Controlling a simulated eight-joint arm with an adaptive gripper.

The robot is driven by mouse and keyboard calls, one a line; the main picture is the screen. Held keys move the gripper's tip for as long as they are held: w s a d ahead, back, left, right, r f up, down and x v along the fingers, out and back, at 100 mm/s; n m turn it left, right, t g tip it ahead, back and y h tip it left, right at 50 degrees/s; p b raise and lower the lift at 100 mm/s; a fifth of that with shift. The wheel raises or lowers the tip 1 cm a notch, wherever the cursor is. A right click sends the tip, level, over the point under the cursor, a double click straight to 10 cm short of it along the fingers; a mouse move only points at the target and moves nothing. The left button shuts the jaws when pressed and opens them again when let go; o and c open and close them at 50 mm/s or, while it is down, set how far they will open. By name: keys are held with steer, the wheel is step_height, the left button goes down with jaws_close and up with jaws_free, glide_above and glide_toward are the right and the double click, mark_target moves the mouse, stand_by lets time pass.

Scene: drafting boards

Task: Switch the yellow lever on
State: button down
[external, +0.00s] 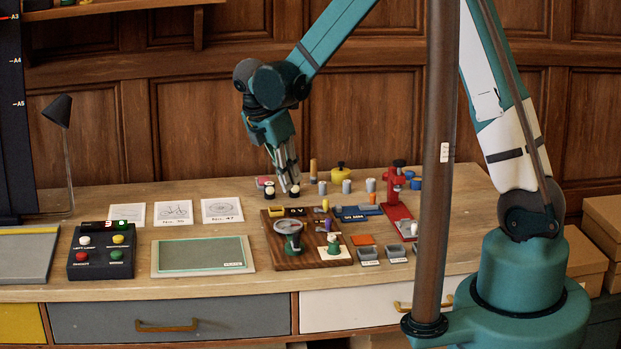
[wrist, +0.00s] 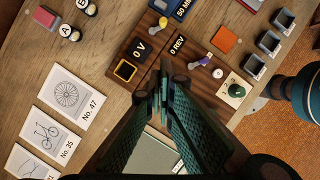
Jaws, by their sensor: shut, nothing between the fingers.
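The yellow lever (wrist: 160,24) shows in the wrist view as a small yellow-tipped handle at the upper edge of a dark wooden board (wrist: 126,52), beside a black "0 V" display (wrist: 139,49). In the external view the lever (external: 318,210) is small, on the board's far right part. Whether it is on or off I cannot tell. My gripper (external: 291,188) is shut and empty, above the far left part of the board, apart from the lever. In the wrist view its fingertips (wrist: 160,88) point at the board, below the lever in the picture.
A purple-tipped lever (wrist: 201,62) and a green knob (wrist: 236,90) on a white plate share the board. A red press (external: 397,190) stands right. A black button box (external: 101,252) and a framed pad (external: 202,256) lie left.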

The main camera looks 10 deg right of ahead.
steer(key=b+x, duration=0.1)
steer(key=x, duration=0.7)
steer(key=shift+w+d+f, duration=0.1)
steer(key=shift+f, duration=0.25)
steer(key=shift+w+d+f, duration=0.15)
steer(key=shift+w+d, duration=0.15)
steer(key=shift+d, duration=0.3)
steer(key=shift+w+d+f, duration=0.15)
steer(key=shift+w+d, duration=0.2)
steer(key=shift+d, duration=0.2)
steer(key=shift+w+d, duration=0.5)
steer(key=shift+d, duration=0.15)
